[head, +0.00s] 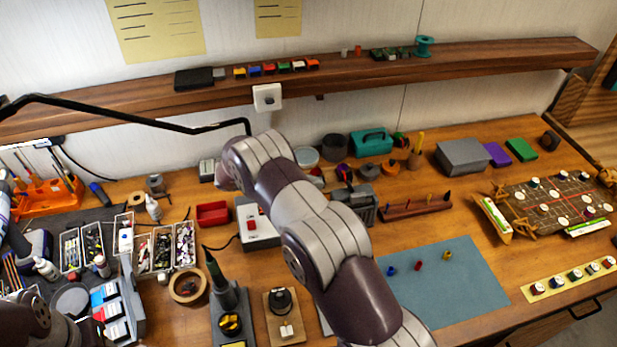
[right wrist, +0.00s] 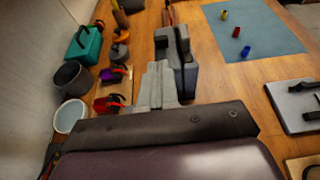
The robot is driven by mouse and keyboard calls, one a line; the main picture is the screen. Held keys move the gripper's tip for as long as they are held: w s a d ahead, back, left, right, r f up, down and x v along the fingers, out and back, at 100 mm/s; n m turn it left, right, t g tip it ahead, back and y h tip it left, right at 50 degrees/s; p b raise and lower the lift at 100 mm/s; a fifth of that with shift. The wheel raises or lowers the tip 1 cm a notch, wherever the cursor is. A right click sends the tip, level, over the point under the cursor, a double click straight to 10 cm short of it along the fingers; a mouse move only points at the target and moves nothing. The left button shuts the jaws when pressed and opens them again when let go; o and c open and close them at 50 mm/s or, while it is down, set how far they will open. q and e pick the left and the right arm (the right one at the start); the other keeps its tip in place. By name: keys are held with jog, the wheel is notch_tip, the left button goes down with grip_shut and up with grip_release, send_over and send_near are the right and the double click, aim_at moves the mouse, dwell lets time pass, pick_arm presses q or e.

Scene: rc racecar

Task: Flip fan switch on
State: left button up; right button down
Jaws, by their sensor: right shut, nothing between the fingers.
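A white box with a red switch (head: 251,225) stands on the bench, partly covered by my right arm. In the right wrist view the right gripper (right wrist: 158,82) is shut and empty, in front of a dark grey vise-like tool (right wrist: 187,62). In the head view its fingers are hidden. My left gripper is out of view.
The grey vise-like tool, a teal box (head: 371,142) and a wooden rack (head: 415,207) stand right of my right wrist. A red bin (head: 212,214) and parts trays lie left. A black curved bar (head: 120,115) crosses above the bench. The blue mat (head: 450,290) is mostly clear.

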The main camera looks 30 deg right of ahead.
aim_at(334, 192)
jog(key=p+x, duration=0.2)
jog(key=x, duration=0.4)
jog(key=shift+d, duration=0.1)
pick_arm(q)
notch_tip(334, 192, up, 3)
pick_arm(e)
jog(key=shift+d, duration=0.15)
